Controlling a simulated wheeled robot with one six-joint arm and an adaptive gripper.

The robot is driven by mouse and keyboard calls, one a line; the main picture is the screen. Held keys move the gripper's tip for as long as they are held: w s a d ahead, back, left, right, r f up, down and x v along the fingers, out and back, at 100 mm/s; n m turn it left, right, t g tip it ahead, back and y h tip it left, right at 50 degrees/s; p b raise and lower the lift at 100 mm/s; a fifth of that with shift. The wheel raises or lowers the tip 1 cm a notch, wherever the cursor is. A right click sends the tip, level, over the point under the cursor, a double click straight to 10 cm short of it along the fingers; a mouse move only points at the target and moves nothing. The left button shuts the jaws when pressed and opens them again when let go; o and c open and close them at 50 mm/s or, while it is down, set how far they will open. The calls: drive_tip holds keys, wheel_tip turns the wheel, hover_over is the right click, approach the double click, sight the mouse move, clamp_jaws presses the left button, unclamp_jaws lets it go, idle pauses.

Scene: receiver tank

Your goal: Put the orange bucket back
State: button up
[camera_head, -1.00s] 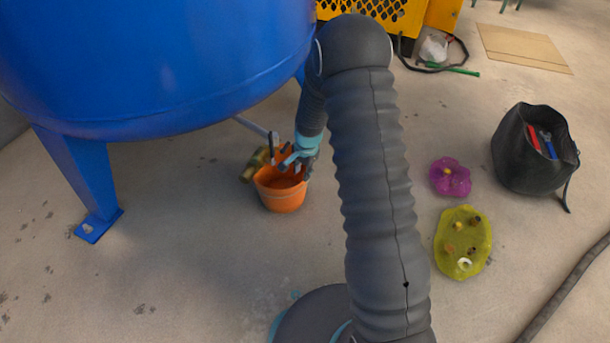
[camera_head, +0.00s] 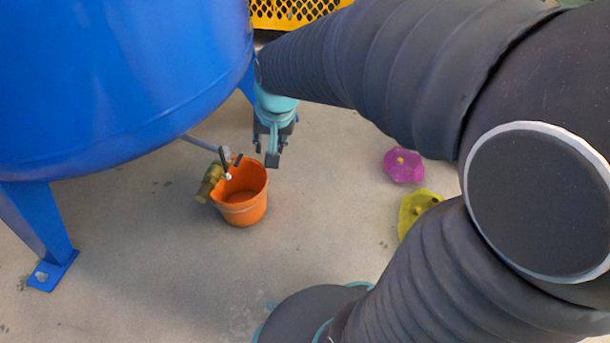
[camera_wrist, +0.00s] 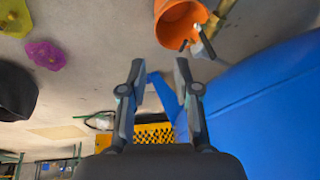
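The orange bucket (camera_head: 244,208) stands upright on the floor under the edge of the blue tank (camera_head: 110,90), beside a brass valve (camera_head: 210,182) and a grey pipe. It looks empty inside. In the wrist view the bucket (camera_wrist: 178,22) is at the top, beyond the fingertips. My gripper (camera_head: 272,152) hangs to the right of and behind the bucket's rim, apart from it. In the wrist view my gripper (camera_wrist: 158,68) has its fingers spread with nothing between them.
A blue tank leg (camera_head: 40,235) stands at left. A yellow perforated crate (camera_head: 290,10) is at the back. Floor in front of the bucket is clear.

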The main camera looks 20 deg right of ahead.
drive_tip(key=s+r+n, duration=0.2)
drive_tip(key=s, duration=0.6)
drive_tip(key=s+d+r+n+t, duration=0.1)
drive_tip(key=s+r+n, duration=0.1)
drive_tip(key=s, duration=0.6)
drive_tip(key=shift+r+t+h, duration=0.3)
drive_tip(key=shift+r, duration=0.35)
drive_tip(key=shift+s, duration=0.1)
wheel_tip(320, 180, up, 7)
drive_tip(key=p, duration=0.6)
drive_tip(key=shift+p, duration=0.4)
drive_tip(key=shift+f, duration=0.1)
